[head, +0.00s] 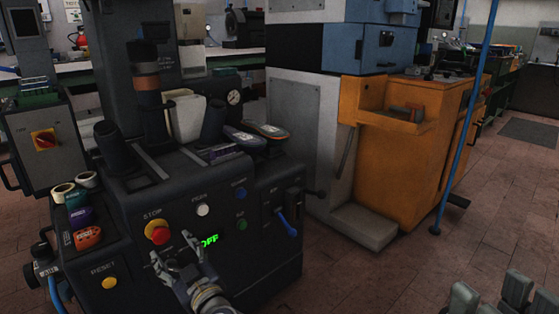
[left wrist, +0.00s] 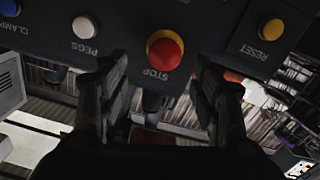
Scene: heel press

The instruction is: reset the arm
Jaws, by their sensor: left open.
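The heel press console (head: 150,210) fills the left of the head view. Its red STOP button (head: 158,233) sits on a yellow collar, and the yellow RESET button (head: 109,282) is at the lower left. My left gripper (head: 174,250) is open and empty just in front of the panel, close to the STOP button. In the left wrist view its two fingers (left wrist: 160,80) stand apart, with the STOP button (left wrist: 164,52) seen between them and RESET (left wrist: 271,29) to the right. Grey finger-like parts at the head view's bottom right may be my right gripper (head: 505,295); its jaw state is unclear.
The panel also has a white button (head: 203,209), a blue one, a green one, a blue lever (head: 287,224) and a green OFF readout (head: 209,240). Coloured rolls (head: 80,215) lie at left.

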